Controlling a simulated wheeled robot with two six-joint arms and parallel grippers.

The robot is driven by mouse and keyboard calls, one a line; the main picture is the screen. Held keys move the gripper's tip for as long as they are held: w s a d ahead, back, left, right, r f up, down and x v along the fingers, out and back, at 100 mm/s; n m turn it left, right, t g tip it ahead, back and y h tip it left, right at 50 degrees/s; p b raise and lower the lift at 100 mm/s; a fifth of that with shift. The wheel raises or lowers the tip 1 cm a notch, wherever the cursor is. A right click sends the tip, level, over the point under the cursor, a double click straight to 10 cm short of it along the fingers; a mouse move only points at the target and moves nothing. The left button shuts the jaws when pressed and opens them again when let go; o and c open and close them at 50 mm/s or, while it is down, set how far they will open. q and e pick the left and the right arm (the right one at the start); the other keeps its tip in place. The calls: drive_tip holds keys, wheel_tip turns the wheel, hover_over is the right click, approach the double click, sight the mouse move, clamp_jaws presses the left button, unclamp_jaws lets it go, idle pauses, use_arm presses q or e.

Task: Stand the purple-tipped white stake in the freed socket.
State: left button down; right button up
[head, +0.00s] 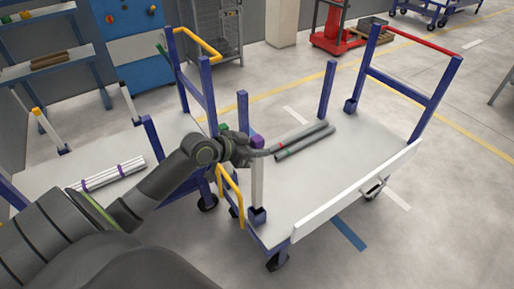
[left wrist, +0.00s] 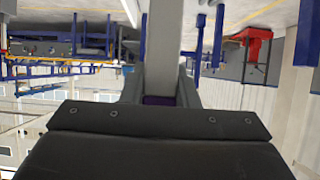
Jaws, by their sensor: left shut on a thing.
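The purple-tipped white stake (head: 257,182) stands upright at the near left corner of the right cart (head: 330,180). My left gripper (head: 250,150) is shut on it near its purple top. Its lower end meets the blue socket (head: 257,216); I cannot tell how deep it sits. In the left wrist view the stake (left wrist: 163,45) runs between the fingers, with a bit of its purple tip at the palm. My right gripper is not in view.
Two grey pipes (head: 303,142) lie on the right cart's deck. Blue posts (head: 327,92) and a white side board (head: 355,192) edge it. The left cart (head: 90,150) carries white pipes with purple bands (head: 112,175) and a yellow-tipped stake (head: 48,131).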

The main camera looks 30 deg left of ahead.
sight(253, 172)
use_arm(q)
drive_tip(key=shift+f+b, duration=2.15)
drive_tip(key=shift+f, duration=0.65)
drive_tip(key=shift+f+b, duration=0.85)
drive_tip(key=shift+f, duration=0.3)
drive_tip(key=shift+f+b, duration=0.75)
drive_tip(key=shift+f, duration=0.25)
drive_tip(key=c, duration=1)
unclamp_jaws()
drive_tip(key=shift+c, duration=0.2)
drive_tip(key=shift+f, duration=0.1)
drive_tip(key=shift+s, duration=0.1)
